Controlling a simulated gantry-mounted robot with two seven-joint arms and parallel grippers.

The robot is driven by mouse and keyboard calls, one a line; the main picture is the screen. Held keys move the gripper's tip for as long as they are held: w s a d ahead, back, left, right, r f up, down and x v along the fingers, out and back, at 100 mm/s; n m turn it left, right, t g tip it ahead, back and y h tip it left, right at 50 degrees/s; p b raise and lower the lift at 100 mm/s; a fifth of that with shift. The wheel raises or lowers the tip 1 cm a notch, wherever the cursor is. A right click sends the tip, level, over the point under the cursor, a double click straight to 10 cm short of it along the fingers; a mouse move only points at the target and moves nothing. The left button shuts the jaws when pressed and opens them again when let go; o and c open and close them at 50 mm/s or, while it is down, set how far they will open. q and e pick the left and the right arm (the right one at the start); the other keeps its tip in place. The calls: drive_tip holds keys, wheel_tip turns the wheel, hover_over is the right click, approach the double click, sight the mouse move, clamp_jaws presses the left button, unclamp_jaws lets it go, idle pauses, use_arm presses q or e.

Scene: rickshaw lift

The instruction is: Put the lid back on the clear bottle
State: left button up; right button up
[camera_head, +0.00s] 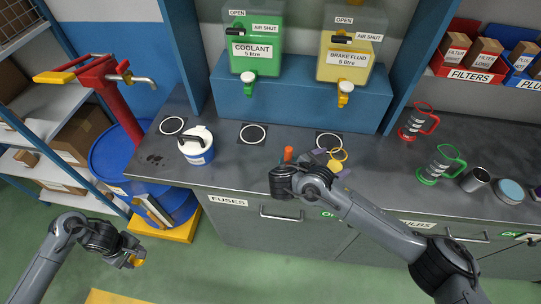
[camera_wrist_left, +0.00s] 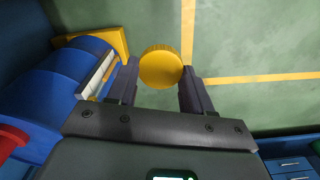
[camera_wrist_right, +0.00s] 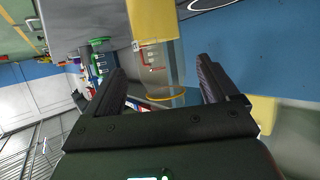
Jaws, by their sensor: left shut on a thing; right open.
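My left gripper (camera_head: 131,257) is shut on a round yellow lid (camera_wrist_left: 161,67), held flat between the two fingers in the left wrist view. In the head view it hangs over the floor in front of the blue drum. My right gripper (camera_head: 331,160) is open over the counter in front of the brake fluid tank. A clear bottle (camera_wrist_right: 168,70) with a yellow ring at one end shows ahead of its fingers in the right wrist view. I cannot tell whether they touch it. In the head view it is mostly lost beside the fingers.
Coolant (camera_head: 257,45) and brake fluid (camera_head: 350,50) tanks sit on a blue shelf behind. A red jug (camera_head: 416,121) and a green jug (camera_head: 438,164) stand at right. A ringed spot (camera_head: 252,133) is empty.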

drive_tip(key=shift+f+x, duration=0.1)
drive_tip(key=shift+x, duration=1.2)
drive_tip(key=shift+f+x, duration=0.15)
drive_tip(key=shift+x, duration=1.15)
drive_tip(key=shift+a, duration=0.1)
drive_tip(key=shift+c, duration=0.3)
drive_tip(key=c, duration=1.1)
